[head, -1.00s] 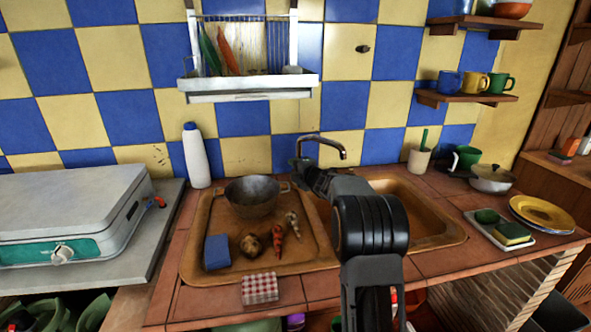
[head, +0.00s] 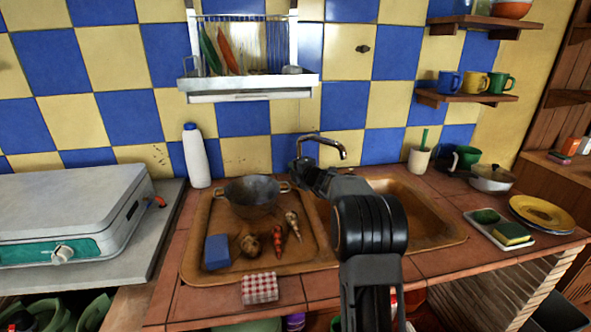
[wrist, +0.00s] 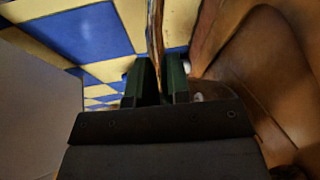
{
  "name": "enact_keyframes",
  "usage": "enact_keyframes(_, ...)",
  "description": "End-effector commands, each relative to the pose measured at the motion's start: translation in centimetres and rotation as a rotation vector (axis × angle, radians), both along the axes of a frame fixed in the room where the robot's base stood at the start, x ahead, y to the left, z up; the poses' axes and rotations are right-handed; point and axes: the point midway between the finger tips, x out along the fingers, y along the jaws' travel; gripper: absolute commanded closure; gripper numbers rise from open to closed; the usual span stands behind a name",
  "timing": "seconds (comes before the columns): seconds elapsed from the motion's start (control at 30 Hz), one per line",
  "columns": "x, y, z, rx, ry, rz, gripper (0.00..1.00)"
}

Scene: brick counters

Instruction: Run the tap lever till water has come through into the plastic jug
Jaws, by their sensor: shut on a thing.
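The metal tap (head: 327,141) stands at the back of the sink, its curved spout reaching right over the basin. My gripper (head: 300,166) is at the tap's base, mostly hidden behind my own arm in the head view. In the wrist view its two dark fingers (wrist: 160,82) are shut at the tap, whose shiny metal (wrist: 155,30) runs up between and beyond them. The lever itself is hidden by the fingers, so its angle cannot be told. I cannot make out the plastic jug or any water; my arm covers part of the basin.
The brown sink basin (head: 430,231) lies right of my arm. The drainboard (head: 205,268) on the left holds a wok (head: 252,192), a blue block (head: 217,252) and several small items. A white bottle (head: 195,157) stands behind it. A tray with a sponge (head: 512,232) is at the right.

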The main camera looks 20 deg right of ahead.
Motion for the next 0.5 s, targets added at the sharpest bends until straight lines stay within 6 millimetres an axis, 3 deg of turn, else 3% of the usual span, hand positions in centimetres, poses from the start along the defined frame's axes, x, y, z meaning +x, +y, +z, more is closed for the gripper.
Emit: enact_keyframes(0.5, -0.2, -0.3, 2.2, 0.055, 0.092, -0.002, 1.00)
